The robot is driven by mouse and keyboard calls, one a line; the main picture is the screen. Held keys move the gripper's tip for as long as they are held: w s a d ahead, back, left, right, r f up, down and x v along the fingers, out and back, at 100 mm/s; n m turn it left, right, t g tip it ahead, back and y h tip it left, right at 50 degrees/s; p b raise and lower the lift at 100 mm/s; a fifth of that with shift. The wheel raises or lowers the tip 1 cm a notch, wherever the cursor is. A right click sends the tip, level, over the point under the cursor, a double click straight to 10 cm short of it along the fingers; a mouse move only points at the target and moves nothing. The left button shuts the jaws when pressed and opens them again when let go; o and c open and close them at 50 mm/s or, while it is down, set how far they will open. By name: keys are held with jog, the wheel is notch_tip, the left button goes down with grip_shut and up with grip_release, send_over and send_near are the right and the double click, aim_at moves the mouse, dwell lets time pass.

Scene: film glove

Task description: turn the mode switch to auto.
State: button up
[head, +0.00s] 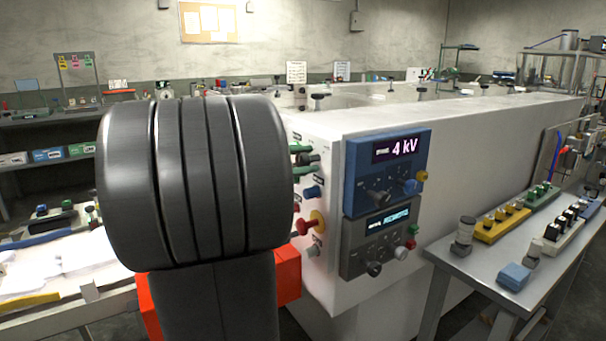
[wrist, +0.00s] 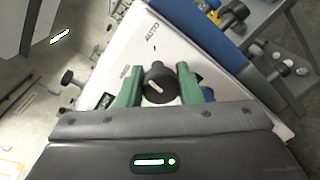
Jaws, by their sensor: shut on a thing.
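The mode switch looks to be a round black knob (wrist: 158,85) with a pale pointer mark, on the white side panel of the cabinet. The mark slants from upper left to lower right in the wrist view; I cannot read which position it points to. My gripper (wrist: 158,75) has one green finger on each side of this knob and is shut on it. In the head view, my gripper (head: 303,160) shows only as green fingertips at the panel; my arm hides most of the rest.
A blue module (head: 386,170) reading "4 kV" and a grey module (head: 380,238) are on the cabinet's adjoining face. A red and yellow knob (head: 312,224) and a blue knob (head: 312,192) are below my gripper. A metal side table (head: 455,262) with switch blocks stands at right.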

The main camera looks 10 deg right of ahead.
jog(key=m+b, duration=0.1)
jog(key=b, duration=0.1)
jog(key=f+m+b, duration=0.1)
jog(key=m, duration=0.1)
jog(key=shift+t+b, duration=0.3)
jog(key=shift+b, duration=0.05)
jog(key=m+b, duration=0.3)
jog(key=shift+r, duration=0.15)
jog(key=o, duration=1)
jog(key=shift+r, duration=0.15)
jog(key=shift+c, duration=0.2)
jog(key=p+v, duration=0.2)
jog(key=v, duration=1.2)
jog(key=shift+r, duration=0.2)
jog(key=shift+s+d, duration=0.15)
jog(key=shift+d, duration=0.05)
